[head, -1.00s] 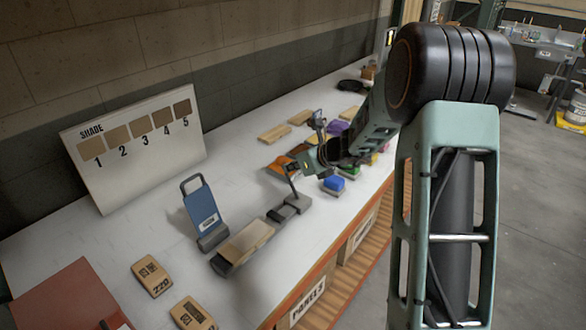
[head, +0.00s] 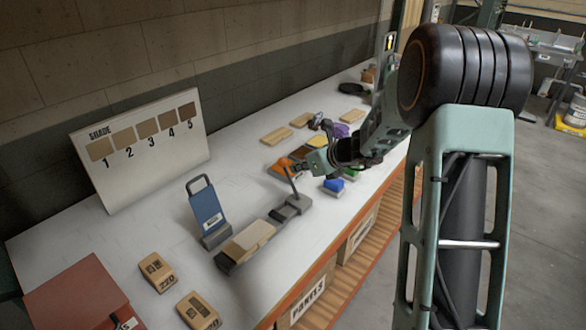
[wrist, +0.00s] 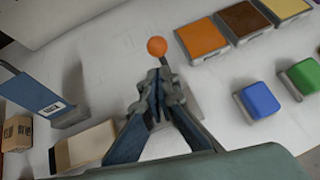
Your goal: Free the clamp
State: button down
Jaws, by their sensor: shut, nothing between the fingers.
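The clamp (head: 228,262) lies on the table, a dark grey bar with a wooden block (head: 249,240) on its near part. A raised, tilted lever stands at its far end, above a grey housing (head: 292,207), and ends in an orange ball knob (head: 283,163). In the wrist view the knob (wrist: 157,47) shows just past my fingertips. My gripper (wrist: 157,80) is shut and empty, with its fingers together. It is close to the lever; whether it touches is unclear. My fingers hide much of the lever and housing in the wrist view.
A blue stand (head: 207,210) is beside the clamp on the left. Blue (head: 334,185) and green blocks lie right of my gripper, with coloured pads behind it. A shade board (head: 140,145) leans at the wall. Wooden blocks (head: 158,272) and a red box (head: 75,297) are nearer.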

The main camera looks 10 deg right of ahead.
notch_tip(320, 180, up, 9)
jog(key=s+d, duration=0.1)
jog(key=s, duration=0.1)
jog(key=shift+s+p, duration=0.3)
jog(key=shift+p, duration=0.1)
